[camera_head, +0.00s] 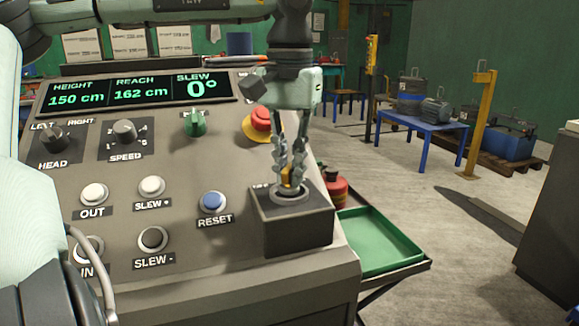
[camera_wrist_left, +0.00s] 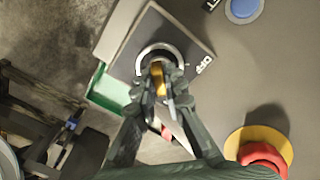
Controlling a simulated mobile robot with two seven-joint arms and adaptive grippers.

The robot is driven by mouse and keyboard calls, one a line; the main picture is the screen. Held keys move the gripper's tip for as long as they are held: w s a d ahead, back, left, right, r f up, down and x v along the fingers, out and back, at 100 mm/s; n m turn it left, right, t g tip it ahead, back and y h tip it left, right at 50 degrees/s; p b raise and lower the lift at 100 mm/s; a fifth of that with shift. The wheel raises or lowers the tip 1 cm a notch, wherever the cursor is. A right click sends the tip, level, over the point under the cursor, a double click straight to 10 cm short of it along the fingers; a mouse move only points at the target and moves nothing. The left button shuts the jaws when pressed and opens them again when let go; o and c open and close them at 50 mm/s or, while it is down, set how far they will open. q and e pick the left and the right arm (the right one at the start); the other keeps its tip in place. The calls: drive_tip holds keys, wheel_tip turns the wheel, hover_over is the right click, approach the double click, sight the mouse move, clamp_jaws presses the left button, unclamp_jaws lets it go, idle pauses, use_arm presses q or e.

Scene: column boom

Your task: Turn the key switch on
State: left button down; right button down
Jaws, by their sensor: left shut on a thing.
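The key switch is a round metal ring (camera_head: 292,196) on a dark box (camera_head: 295,235) at the console's lower right corner. A yellow-orange key (camera_head: 286,177) stands at the ring. My left gripper (camera_head: 289,172) comes down from above and is shut on the key. In the left wrist view the yellow key (camera_wrist_left: 158,78) shows between the fingertips (camera_wrist_left: 160,96), over the switch ring (camera_wrist_left: 147,60). An OFF label (camera_wrist_left: 204,64) is beside the ring in that view. The fingers hide part of the key and the slot. My right gripper is not in view.
A red mushroom button (camera_head: 261,119) on a yellow base is close behind my left gripper. A blue RESET button (camera_head: 213,202) is left of the switch box. A green tray (camera_head: 375,243) is to its right. The display (camera_head: 135,92) reads slew 0°.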

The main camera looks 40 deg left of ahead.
sight(289, 166)
use_arm(q)
drive_tip(key=c, duration=1.6)
unclamp_jaws()
drive_tip(key=shift+r, duration=0.2)
wheel_tip(289, 166, up, 12)
drive_tip(key=shift+f, duration=0.15)
